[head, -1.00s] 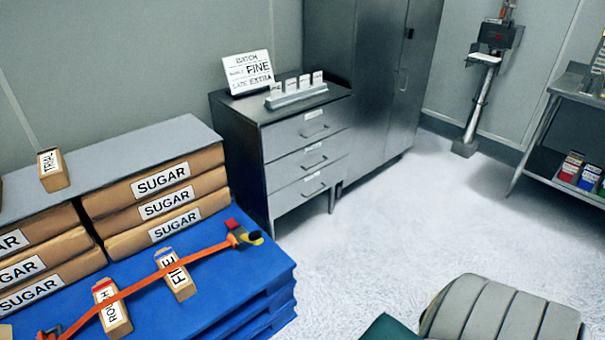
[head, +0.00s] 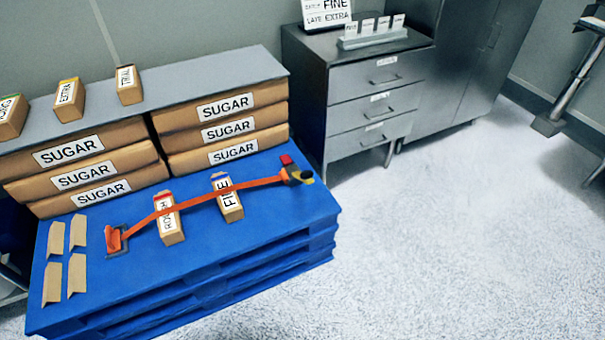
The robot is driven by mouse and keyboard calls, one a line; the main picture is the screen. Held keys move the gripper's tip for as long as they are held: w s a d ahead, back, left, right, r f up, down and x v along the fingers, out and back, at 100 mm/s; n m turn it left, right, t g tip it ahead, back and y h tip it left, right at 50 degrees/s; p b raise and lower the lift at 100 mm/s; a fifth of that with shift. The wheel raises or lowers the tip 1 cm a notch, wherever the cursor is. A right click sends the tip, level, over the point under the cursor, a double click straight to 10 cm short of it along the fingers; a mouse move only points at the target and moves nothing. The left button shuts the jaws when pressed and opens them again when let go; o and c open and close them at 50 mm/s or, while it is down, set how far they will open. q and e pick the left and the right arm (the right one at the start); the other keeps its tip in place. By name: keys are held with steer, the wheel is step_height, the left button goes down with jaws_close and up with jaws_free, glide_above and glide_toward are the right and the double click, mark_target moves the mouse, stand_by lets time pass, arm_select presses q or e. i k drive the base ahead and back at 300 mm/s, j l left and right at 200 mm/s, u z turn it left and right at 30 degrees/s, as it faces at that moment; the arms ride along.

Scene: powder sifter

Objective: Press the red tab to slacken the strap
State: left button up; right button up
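The orange strap (head: 205,194) runs across the top of the blue pallet, over a box marked ROUGH (head: 171,228) and a box marked FINE (head: 230,208). The red tab (head: 287,160) is at the strap's right end, beside a dark and yellow buckle part (head: 303,177). An orange fitting (head: 116,239) holds the strap's left end. Neither of my grippers is in the head view.
The blue pallet stack (head: 285,235) also bears several tan corner pieces (head: 77,232). SUGAR sacks (head: 229,107) stand behind, under a grey board (head: 190,83) with small boxes, one marked EXTRA (head: 69,101). A drawer cabinet (head: 375,85) stands right. The floor in front is clear.

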mark_target(286, 160)
steer(key=i+j+z, duration=0.45)
steer(key=j+z, duration=0.3)
steer(key=i+j+z, duration=0.15)
steer(key=j+z, duration=0.2)
